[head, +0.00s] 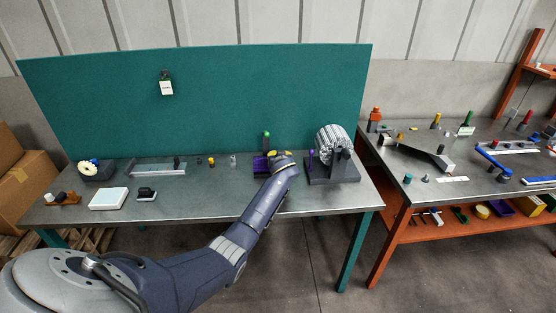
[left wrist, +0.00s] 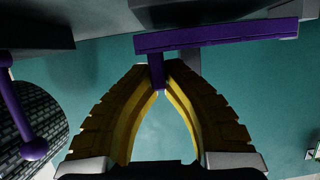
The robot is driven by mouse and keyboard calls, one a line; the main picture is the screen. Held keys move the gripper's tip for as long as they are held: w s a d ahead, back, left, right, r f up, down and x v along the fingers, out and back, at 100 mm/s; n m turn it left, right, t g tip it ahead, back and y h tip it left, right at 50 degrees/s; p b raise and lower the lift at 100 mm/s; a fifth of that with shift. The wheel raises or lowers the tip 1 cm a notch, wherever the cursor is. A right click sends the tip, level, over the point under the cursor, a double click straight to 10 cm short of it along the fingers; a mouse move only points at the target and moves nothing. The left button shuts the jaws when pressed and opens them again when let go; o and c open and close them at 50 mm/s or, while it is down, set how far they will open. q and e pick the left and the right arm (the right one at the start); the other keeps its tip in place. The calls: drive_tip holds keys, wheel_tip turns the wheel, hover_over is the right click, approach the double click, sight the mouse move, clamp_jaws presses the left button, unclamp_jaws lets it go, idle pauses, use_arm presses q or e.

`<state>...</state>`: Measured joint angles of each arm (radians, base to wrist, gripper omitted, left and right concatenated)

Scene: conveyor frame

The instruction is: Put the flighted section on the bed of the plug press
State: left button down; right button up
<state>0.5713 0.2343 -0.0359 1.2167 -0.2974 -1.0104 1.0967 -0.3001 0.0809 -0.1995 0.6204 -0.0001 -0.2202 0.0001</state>
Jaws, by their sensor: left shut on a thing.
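A purple piece (head: 261,166), which I take for the flighted section, shows just left of my left gripper (head: 281,154) in the head view. In the left wrist view the same piece is a long purple bar (left wrist: 220,37) with a short stem. My left gripper's yellow fingers (left wrist: 160,88) are shut on that stem. A grey block (left wrist: 215,9) lies past the bar. I cannot tell whether the bar touches it. A green-knobbed lever (head: 266,134) stands behind the purple piece; I cannot tell which stand is the plug press. My right gripper is out of view.
A machine with a ribbed drum (head: 333,140) and a purple ball lever (head: 310,154) stands close to the right of my gripper. A teal board (head: 200,110) closes off the back. Small parts and a white box (head: 109,198) are on the bench's left half.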

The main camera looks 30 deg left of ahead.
use_arm(q)
drive_tip(key=shift+f, duration=0.7)
drive_tip(key=c, duration=1.5)
unclamp_jaws()
drive_tip(key=v, duration=1.2)
